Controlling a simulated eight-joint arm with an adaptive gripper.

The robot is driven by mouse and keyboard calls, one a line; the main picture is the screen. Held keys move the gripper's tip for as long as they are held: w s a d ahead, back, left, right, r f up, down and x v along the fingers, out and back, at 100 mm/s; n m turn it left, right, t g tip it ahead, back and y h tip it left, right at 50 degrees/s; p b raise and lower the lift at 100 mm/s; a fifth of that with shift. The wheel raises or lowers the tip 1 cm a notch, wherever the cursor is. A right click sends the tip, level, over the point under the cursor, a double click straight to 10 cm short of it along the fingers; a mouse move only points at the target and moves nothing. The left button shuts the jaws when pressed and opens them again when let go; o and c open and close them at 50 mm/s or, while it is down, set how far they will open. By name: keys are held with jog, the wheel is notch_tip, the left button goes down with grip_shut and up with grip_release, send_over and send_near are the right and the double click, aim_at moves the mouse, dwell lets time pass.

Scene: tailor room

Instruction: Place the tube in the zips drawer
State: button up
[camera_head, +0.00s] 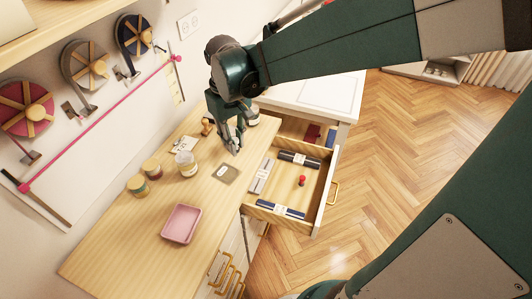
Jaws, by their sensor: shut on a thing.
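My gripper (234,146) is above the back part of the wooden counter, left of the open drawers, its fingers pointing down. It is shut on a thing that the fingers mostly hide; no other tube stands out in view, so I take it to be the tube. The zips drawer (325,208) is pulled out to the right of the counter, apart from my gripper. In it lie a long dark zip pack (299,158), a grey pack (262,176), a blue pack (283,210) and a small red thing (302,181) on bare floor.
A drawer with a dark red thing (313,133) is open behind. On the counter are a jar (186,164), two round tins (151,168) (138,186), a pink tray (181,223), a grey card (226,173) and a wooden stamp (207,126).

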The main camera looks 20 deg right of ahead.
jog(key=s+d+m+b, duration=0.2)
jog(key=s+d+m, duration=0.1)
jog(key=d, duration=0.5)
jog(key=s+d+m+b, duration=0.2)
jog(key=s+d+m, duration=0.1)
jog(key=d, duration=0.6)
send_over(287, 196)
notch_tip(287, 196, down, 20)
jog(key=shift+m, duration=0.3)
jog(key=shift+f, duration=0.1)
jog(key=shift+f+b, duration=0.7)
jog(key=shift+f, duration=2.2)
jog(key=shift+f+b, duration=0.65)
jog(key=shift+f, duration=1.4)
jog(key=shift+f, duration=0.2)
